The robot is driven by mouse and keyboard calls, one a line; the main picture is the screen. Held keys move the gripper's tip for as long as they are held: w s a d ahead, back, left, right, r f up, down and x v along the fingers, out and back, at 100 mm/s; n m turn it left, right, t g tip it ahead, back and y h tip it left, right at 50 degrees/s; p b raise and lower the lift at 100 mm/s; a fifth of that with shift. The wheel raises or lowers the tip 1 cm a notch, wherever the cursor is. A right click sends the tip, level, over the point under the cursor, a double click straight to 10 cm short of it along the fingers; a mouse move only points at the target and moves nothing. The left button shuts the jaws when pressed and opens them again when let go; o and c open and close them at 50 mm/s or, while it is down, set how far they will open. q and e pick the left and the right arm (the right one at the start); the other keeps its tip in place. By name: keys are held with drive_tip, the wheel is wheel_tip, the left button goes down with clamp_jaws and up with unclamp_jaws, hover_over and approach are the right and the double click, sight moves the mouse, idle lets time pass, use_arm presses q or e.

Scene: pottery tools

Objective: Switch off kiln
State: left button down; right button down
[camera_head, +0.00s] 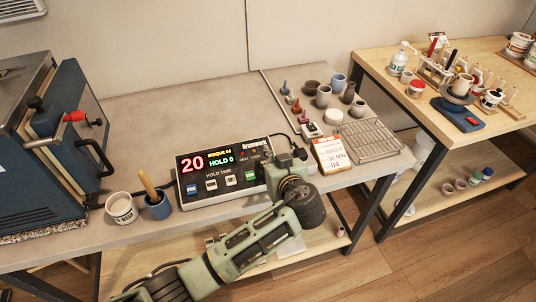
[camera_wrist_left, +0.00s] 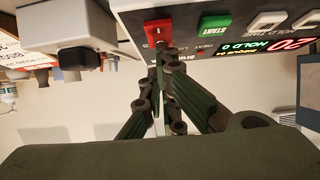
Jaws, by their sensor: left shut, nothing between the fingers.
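The kiln controller (camera_head: 218,172) stands on the grey bench in the head view. In the head view my left gripper (camera_head: 280,172) covers the controller's right end and hides the red switch. My right gripper is not in view.
The blue kiln (camera_head: 60,150) with a red-knobbed latch stands at the left. A white cup (camera_head: 121,208) and a blue pot (camera_head: 158,206) stand left of the controller.

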use_arm(q)
drive_tip(key=shift+w+a+g+p, duration=0.1)
drive_tip(key=shift+w+g+p, duration=0.15)
drive_tip(key=shift+g+p, duration=0.25)
drive_tip(key=shift+w+a+f+g+b, duration=0.1)
drive_tip(key=shift+w+f+g+b, duration=0.15)
drive_tip(key=shift+f+g+b, duration=0.15)
drive_tip(key=shift+a, duration=0.1)
drive_tip(key=shift+s+f, duration=0.1)
